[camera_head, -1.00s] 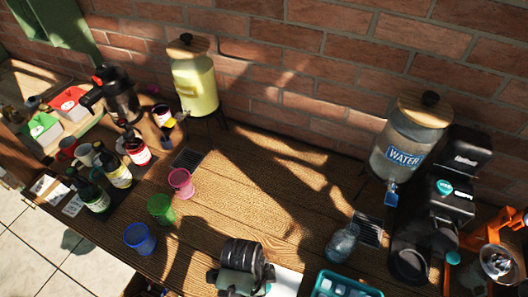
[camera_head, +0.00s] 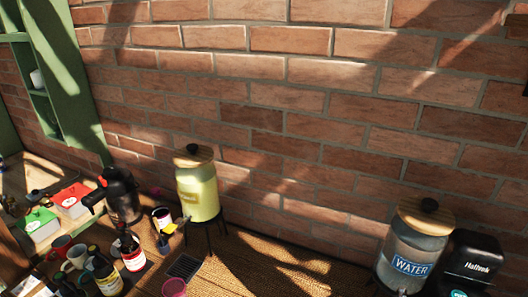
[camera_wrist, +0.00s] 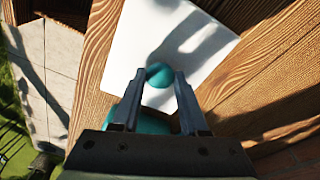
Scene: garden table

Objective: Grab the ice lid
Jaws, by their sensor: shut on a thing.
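In the wrist view, my gripper (camera_wrist: 160,76) is shut on the teal ice lid (camera_wrist: 159,75). A round teal part of it shows between the fingertips. More teal shows lower down between the fingers, partly hidden by the gripper body, so the lid's full shape cannot be told. Behind it are a white board (camera_wrist: 125,50) and the wooden table (camera_wrist: 255,75). Neither my gripper nor the lid is in the head view now.
In the head view, a yellow drink dispenser (camera_head: 197,190) and a water dispenser (camera_head: 412,250) stand against the brick wall (camera_head: 300,120). A black machine (camera_head: 474,262) is beside the water. Bottles (camera_head: 130,252) and a pink cup (camera_head: 174,288) are at the left.

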